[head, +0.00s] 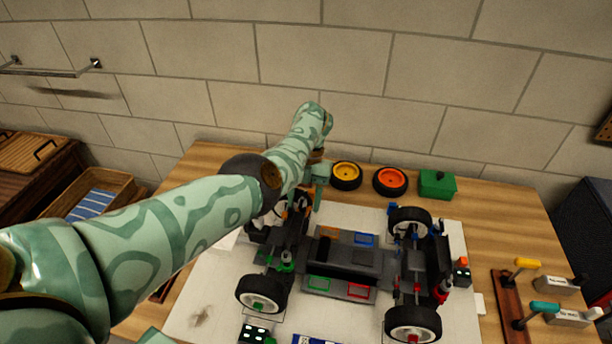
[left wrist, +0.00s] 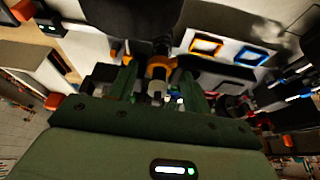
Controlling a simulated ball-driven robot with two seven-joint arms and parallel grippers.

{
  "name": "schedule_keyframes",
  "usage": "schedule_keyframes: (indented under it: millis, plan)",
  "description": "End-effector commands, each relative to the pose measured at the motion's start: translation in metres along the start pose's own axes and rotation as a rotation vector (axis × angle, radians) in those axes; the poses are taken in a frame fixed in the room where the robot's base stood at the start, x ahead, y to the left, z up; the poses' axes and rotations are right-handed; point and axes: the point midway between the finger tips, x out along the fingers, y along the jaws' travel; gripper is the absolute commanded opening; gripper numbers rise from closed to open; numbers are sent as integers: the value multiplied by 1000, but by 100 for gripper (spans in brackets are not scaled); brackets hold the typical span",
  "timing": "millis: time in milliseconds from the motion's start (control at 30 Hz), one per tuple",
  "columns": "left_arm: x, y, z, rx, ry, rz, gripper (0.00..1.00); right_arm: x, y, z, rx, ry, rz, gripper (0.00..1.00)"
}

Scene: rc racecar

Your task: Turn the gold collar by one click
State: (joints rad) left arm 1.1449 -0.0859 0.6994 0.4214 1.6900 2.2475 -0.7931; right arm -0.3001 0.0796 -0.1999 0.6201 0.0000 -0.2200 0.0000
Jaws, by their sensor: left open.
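The gold collar (left wrist: 160,66) shows in the left wrist view on a dark shock on the racecar. The chassis of the racecar (head: 345,262) sits on the white mat in the head view. My left gripper (head: 303,196) points down over the car's far left corner in the head view. In the left wrist view the left gripper (left wrist: 160,88) is open, with one green finger on each side of the collar. I cannot tell whether the fingers touch it. In the head view the gripper and arm mostly hide the collar. My right gripper is not in view.
A yellow-rimmed wheel (head: 346,175), an orange-rimmed wheel (head: 390,181) and a green box (head: 437,184) stand behind the car. A white mat (head: 205,290) lies under the car. A brick wall closes the back.

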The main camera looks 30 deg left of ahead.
Motion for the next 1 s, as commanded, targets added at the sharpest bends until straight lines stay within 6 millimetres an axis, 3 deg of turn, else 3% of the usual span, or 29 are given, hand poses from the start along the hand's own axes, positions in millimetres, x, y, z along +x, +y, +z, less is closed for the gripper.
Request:
schedule_keyframes:
  millis: [300,500,700,1000]
  plan:
    - [-77,1,3,-1,-4,-1,49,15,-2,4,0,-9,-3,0]
    - [-120,1,7,-2,1,1,49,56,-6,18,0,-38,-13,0]
    - [-142,0,5,0,2,3,49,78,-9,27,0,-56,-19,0]
    - [-156,0,1,-1,-2,0,49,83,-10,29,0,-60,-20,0]
